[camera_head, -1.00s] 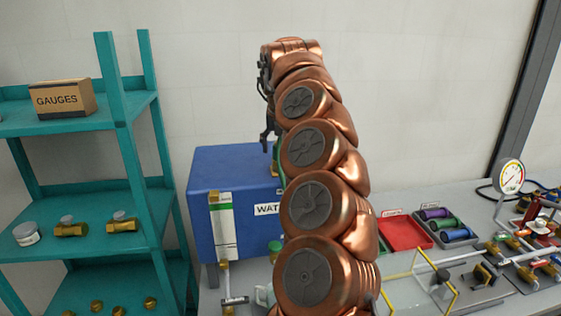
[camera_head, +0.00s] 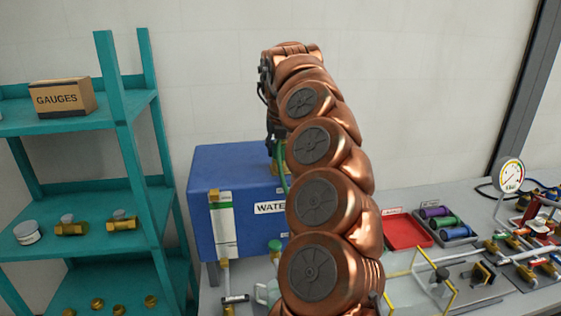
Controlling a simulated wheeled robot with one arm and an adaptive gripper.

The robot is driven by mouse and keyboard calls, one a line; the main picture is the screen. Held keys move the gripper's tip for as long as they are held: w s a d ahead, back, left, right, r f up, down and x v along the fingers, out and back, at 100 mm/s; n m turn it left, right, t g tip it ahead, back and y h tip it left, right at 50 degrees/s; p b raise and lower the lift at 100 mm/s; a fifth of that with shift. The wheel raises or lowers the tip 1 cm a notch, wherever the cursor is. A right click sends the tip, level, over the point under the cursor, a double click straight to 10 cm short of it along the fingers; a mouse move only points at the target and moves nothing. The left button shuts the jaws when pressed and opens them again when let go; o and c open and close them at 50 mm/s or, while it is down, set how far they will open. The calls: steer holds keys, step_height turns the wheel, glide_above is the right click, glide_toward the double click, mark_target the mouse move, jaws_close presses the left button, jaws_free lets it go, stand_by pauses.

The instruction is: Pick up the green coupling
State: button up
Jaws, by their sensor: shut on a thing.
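My gripper (camera_head: 275,138) points down above the top of the blue water tank, beside my own copper arm. It is shut on the green coupling (camera_head: 280,153), which shows only as a narrow green strip below the fingers. A green hose (camera_head: 284,178) runs down from there in front of the tank and passes behind my arm. A brass fitting (camera_head: 274,170) sits just below the fingers. The fingertips and most of the coupling are too small or hidden to see clearly.
The blue water tank (camera_head: 207,170) stands on the bench, with a teal shelf (camera_head: 122,110) to its left. A red tray (camera_head: 403,232), a tray of coloured cylinders (camera_head: 447,224), a gauge (camera_head: 511,174) and pipework are at right. The wall above is clear.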

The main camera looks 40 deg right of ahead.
mark_target(278, 144)
steer(key=c, duration=0.4)
steer(key=shift+o, duration=0.2)
steer(key=shift+r, duration=0.15)
steer(key=shift+r, duration=1.65)
steer(key=shift+s+a+f+b, duration=0.1)
steer(key=shift+a+b, duration=0.2)
steer(key=shift+b, duration=0.1)
steer(key=shift+s+a+b, duration=0.75)
steer(key=shift+a+b, duration=0.1)
steer(key=shift+b, duration=0.05)
steer(key=s+a+r+b, duration=0.1)
steer(key=s+a+b, duration=0.6)
steer(key=a, duration=0.3)
steer(key=shift+s+r, duration=0.35)
steer(key=shift+s, duration=0.5)
